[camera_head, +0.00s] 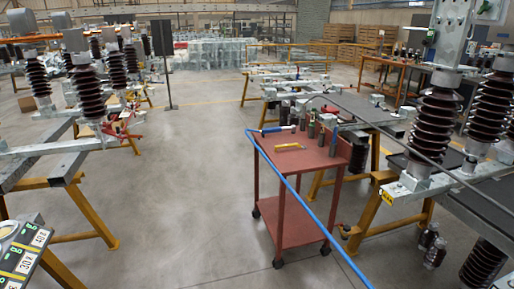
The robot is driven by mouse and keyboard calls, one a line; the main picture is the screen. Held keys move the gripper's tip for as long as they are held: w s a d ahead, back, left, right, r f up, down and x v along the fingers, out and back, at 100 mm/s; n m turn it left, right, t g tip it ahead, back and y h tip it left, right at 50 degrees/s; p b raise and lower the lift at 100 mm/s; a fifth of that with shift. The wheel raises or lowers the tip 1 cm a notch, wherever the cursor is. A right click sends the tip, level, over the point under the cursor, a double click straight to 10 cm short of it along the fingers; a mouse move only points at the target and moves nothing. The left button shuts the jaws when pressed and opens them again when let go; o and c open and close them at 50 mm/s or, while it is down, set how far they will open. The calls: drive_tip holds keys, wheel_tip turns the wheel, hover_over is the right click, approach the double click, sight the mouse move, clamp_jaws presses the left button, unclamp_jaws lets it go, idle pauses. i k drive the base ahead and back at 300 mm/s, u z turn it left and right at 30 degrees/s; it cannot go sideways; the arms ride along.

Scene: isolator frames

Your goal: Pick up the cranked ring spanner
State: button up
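I cannot make out a cranked ring spanner for certain. A red trolley (300,168) stands right of centre. On its top lie a small yellow bar-shaped item (289,146) and a blue-handled tool with a pale end (278,129). Both are too small to identify surely. Several dark bottle-like items (322,136) stand along the trolley's back right edge. My gripper is not in view.
A long blue rod or hose (312,211) runs across the trolley's front to the bottom edge. Insulators on yellow trestles stand left (92,100) and right (436,125). Bottles (434,252) stand on the floor at right. Concrete floor (185,190) left of the trolley is clear.

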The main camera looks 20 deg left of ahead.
sight(286, 146)
drive_tip(key=u, duration=0.7)
drive_tip(key=k, duration=1)
drive_tip(key=z, duration=0.05)
drive_tip(key=i, duration=0.85)
drive_tip(key=u, duration=0.05)
